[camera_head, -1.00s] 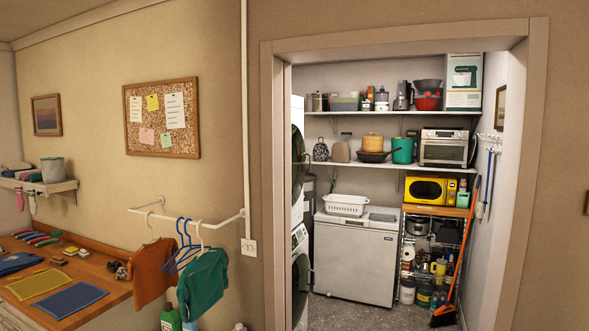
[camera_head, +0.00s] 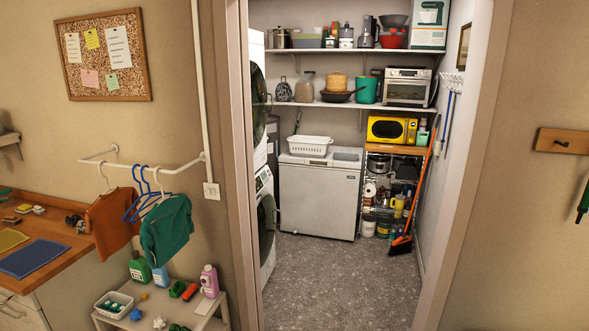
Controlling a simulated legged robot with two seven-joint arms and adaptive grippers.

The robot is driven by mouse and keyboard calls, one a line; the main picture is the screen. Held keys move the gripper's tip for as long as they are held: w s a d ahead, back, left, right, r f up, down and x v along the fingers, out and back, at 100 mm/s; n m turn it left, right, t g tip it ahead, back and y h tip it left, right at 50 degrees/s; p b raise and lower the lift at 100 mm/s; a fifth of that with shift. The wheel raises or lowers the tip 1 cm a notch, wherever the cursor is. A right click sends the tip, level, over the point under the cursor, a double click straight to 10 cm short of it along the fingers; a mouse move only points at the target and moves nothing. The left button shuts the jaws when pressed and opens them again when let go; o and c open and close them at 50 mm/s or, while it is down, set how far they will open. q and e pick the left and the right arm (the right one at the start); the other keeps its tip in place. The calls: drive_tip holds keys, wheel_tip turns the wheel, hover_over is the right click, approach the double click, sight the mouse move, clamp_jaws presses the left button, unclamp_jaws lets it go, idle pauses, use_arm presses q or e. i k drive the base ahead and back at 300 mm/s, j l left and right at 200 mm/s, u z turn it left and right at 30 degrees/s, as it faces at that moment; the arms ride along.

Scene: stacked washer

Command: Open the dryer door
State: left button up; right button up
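A stacked white washer and dryer (camera_head: 265,175) stands just inside the doorway on the left, seen at a steep angle. The upper machine has a dark round door (camera_head: 259,103), largely hidden by the door frame. The lower machine has a control panel (camera_head: 264,181) and its own dark round door (camera_head: 266,222). Both doors look shut, though the angle makes this hard to judge. Neither of my grippers is in view.
The doorway's right jamb (camera_head: 470,170) and left jamb (camera_head: 237,170) bound the opening. The grey floor (camera_head: 345,285) inside is clear. A white chest freezer (camera_head: 318,200) stands at the back. A low table (camera_head: 215,312) with bottles sits left of the doorway.

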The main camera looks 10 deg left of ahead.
sight(259, 91)
drive_tip(key=i, duration=1.95)
